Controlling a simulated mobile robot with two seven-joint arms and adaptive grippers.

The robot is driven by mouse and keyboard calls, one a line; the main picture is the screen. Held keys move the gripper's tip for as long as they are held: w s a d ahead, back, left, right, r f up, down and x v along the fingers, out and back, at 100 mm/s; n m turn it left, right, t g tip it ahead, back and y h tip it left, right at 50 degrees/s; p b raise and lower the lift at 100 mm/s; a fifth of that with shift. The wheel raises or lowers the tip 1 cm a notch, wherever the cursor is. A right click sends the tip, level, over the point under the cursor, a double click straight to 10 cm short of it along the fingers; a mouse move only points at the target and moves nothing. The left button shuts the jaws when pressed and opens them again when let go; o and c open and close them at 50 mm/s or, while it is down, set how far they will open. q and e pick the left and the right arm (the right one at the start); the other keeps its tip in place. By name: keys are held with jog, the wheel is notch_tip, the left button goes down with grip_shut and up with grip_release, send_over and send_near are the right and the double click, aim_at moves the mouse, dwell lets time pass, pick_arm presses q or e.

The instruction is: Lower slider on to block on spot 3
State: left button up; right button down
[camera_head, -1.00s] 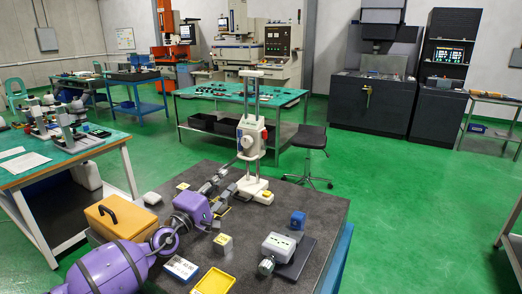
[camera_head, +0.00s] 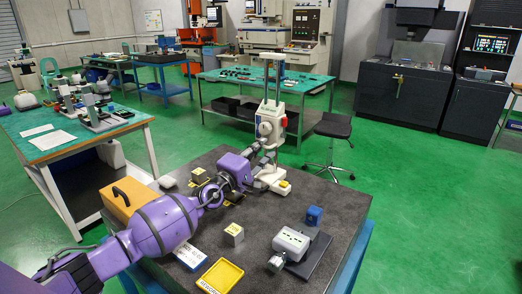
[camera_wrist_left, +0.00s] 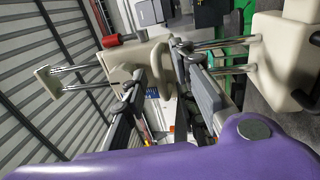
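The slider (camera_head: 267,124) is a pale housing with a round dial, partway up two upright rods of a stand (camera_head: 271,178). It also shows sideways in the left wrist view (camera_wrist_left: 150,62). My left gripper (camera_head: 263,156) is at the stand, just below the slider's dial. In the left wrist view its fingers (camera_wrist_left: 163,84) are apart, with a pale part of the slider at their tips; contact cannot be told. A yellow-topped block (camera_head: 283,186) lies at the stand's front right. The spot numbers are not readable. My right gripper is not in view.
On the dark tabletop are a yellow-topped block (camera_head: 233,234), a yellow tray (camera_head: 221,276), a vise-like grey device (camera_head: 291,243) and a blue block (camera_head: 314,215). An orange box (camera_head: 127,198) stands left by my arm. The table's right part is mostly clear.

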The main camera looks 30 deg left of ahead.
pick_arm(q)
jog(key=shift+w, duration=0.1)
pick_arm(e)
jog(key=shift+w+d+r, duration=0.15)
